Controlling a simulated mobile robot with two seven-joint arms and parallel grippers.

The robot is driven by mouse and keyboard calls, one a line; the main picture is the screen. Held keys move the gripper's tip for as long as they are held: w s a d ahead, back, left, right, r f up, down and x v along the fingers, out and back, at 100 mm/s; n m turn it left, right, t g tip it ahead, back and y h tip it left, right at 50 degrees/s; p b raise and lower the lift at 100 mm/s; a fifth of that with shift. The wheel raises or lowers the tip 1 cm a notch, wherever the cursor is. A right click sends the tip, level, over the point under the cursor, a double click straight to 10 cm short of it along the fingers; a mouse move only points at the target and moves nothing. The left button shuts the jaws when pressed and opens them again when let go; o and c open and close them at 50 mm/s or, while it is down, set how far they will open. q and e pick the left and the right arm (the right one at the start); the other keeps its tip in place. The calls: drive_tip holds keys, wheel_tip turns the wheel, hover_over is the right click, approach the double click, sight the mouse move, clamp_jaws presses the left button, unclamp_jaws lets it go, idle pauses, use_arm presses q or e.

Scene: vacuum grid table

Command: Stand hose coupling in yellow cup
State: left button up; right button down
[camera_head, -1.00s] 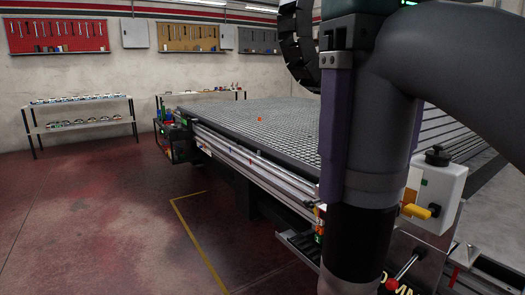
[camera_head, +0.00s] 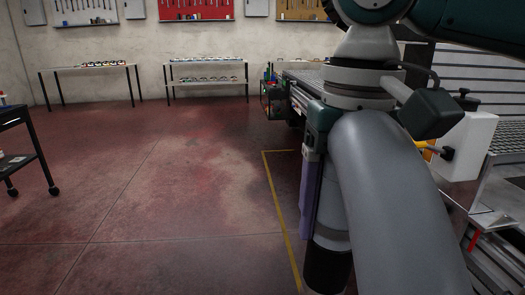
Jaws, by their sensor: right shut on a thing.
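My right gripper (camera_head: 324,212) is very close to the camera, right of centre. A long purple finger shows on its left side; the other finger is hidden. It is shut on the hose coupling (camera_head: 375,165), a thick grey bent pipe with a black lower end. That end points down, and the bend runs towards the camera and out at the bottom edge. The coupling is held in the air. I cannot make out a yellow cup in this view. My left gripper is not in view.
A dark wheeled cart (camera_head: 22,152) is at the left edge. Two benches stand along the back wall. The red floor between is clear.

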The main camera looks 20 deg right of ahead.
drive_tip(key=d+f+m+b, duration=0.1)
drive_tip(key=d+f+b, duration=0.2)
drive_tip(key=f+b, duration=0.7)
wheel_tip(320, 180, down, 11)
drive_tip(key=shift+s+d+r+m+b, duration=0.1)
drive_tip(key=shift+s+d+m+b, duration=0.05)
drive_tip(key=shift+s+m+b, duration=0.25)
drive_tip(key=shift+f+b, duration=0.7)
drive_tip(key=shift+f, duration=2.2)
drive_tip(key=shift+p, duration=0.35)
drive_tip(key=shift+f, duration=0.3)
